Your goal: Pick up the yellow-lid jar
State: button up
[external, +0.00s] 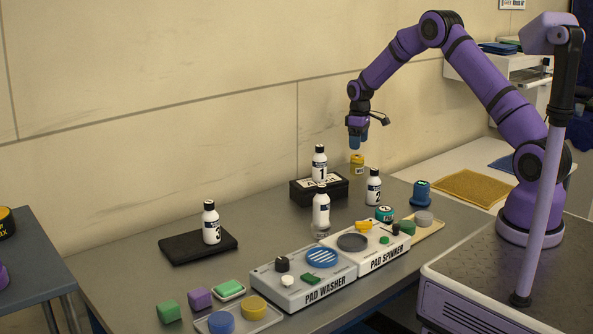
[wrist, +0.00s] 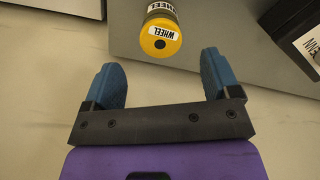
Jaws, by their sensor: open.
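The yellow-lid jar (external: 357,163) stands at the back of the grey table, close to the wall. In the wrist view its round yellow top (wrist: 160,38), with a white "WHEEL" label and a dark centre spot, shows just ahead of the gap between my fingers. My gripper (external: 360,142) hangs above the jar, with its blue fingers pointing down. The wrist view shows my gripper (wrist: 159,62) with its two blue fingers wide apart and nothing between them. The jar's lower part is hard to make out.
A black box (external: 319,188) carrying bottle 1 (external: 320,163) stands left of the jar. Bottle 2 (external: 373,187) and a blue item (external: 422,193) stand in front of it. The pad washer (external: 303,279) and pad spinner (external: 366,247) fill the table's front. The wall is close behind.

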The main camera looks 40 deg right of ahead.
aim_at(357, 165)
notch_tip(357, 165, down, 10)
jog(key=shift+r, duration=0.15)
dwell(0.4)
jog(key=shift+c, duration=0.4)
jog(key=c, duration=0.9)
